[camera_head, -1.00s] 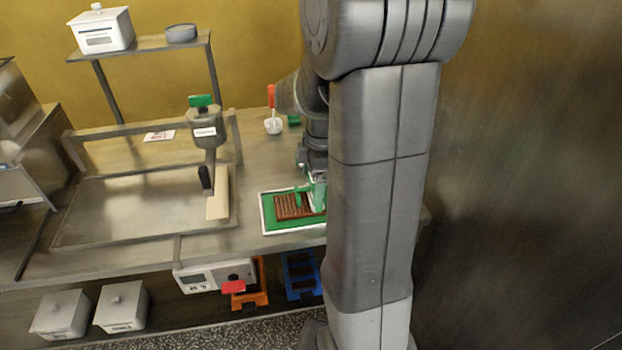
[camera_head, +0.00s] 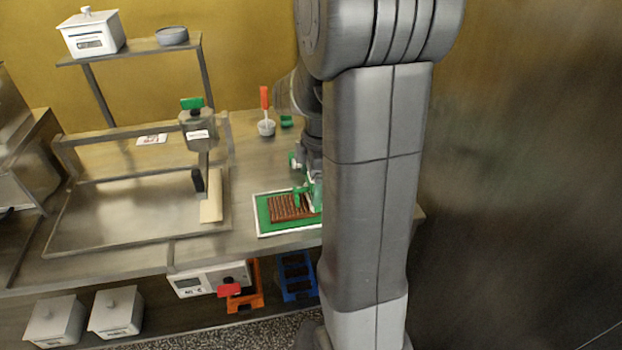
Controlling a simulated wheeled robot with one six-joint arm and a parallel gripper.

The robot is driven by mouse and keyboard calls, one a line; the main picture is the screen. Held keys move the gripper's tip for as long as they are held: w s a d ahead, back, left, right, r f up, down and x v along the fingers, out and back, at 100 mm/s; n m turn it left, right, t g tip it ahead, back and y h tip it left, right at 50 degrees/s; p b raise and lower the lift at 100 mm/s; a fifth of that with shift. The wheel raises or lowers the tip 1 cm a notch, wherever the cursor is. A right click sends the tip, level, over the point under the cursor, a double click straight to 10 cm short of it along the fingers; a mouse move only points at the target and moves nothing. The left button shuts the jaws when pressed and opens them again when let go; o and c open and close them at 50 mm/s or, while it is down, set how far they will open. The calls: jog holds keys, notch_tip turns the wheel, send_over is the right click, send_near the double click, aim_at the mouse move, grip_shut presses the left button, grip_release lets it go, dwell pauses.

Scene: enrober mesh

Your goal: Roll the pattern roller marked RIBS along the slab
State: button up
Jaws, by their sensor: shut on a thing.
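The slab (camera_head: 284,209) is brown with a striped, ribbed surface. It lies on a green mat (camera_head: 266,222) with a white rim on the counter, and its right end is hidden by my arm. My gripper (camera_head: 313,190) is low over the right part of the slab, partly hidden behind my arm link. It is shut on a green handled tool, which I take to be the pattern roller (camera_head: 299,196). Its marking cannot be read. I cannot tell whether it touches the slab.
A steel tray (camera_head: 120,218) with a dispenser (camera_head: 197,128) and a pale scraper-like block (camera_head: 211,198) stands to the left. A control box (camera_head: 205,280) hangs below the counter's front edge. A shelf (camera_head: 135,48) rises at the back left.

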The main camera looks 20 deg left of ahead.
jog(key=shift+r+p, duration=2.5)
jog(key=shift+r, duration=1)
